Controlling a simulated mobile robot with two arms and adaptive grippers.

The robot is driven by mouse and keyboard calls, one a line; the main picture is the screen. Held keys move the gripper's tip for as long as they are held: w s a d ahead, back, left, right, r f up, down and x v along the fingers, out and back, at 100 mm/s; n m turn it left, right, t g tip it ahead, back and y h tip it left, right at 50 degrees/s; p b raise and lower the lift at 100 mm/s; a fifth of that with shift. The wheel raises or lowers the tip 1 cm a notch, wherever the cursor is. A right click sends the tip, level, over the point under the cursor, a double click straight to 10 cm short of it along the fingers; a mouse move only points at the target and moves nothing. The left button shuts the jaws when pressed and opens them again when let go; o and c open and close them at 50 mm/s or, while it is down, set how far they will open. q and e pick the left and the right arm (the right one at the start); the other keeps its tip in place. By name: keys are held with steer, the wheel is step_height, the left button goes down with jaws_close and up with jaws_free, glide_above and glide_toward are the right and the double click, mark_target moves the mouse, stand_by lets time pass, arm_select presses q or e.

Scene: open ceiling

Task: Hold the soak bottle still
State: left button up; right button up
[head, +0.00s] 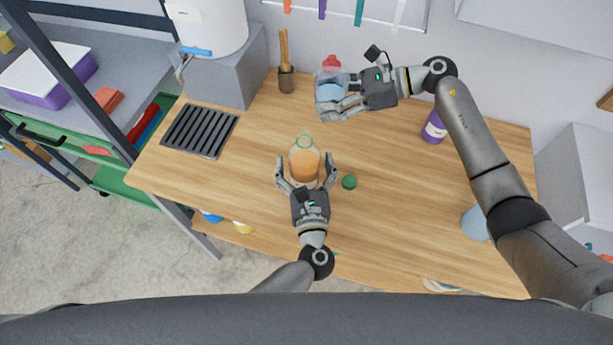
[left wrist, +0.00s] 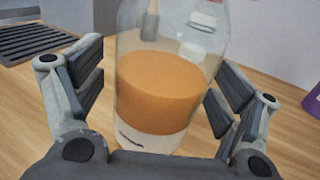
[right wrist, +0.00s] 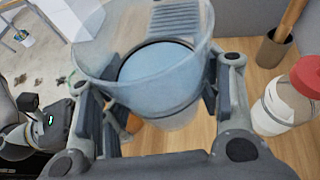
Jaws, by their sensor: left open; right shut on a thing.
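The soak bottle, a clear bottle with orange contents (head: 304,164), stands upright on the wooden table. My left gripper (head: 306,172) is open around it, one finger on each side. In the left wrist view the bottle (left wrist: 160,95) is between the pads, with a gap visible at the left; contact on the right is hard to tell. My right gripper (head: 335,98) is shut on a clear cup with pale blue contents (right wrist: 155,80), at the back of the table. A green cap (head: 349,182) lies right of the bottle.
A red-capped bottle (right wrist: 290,95) stands close to the held cup. A brown holder with sticks (head: 286,80) is left of it.

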arm_select(q)
steer(key=shift+w, duration=0.35)
steer(key=shift+c, duration=0.5)
steer(key=c, duration=1.3)
arm_select(e)
steer(key=shift+f, duration=1.45)
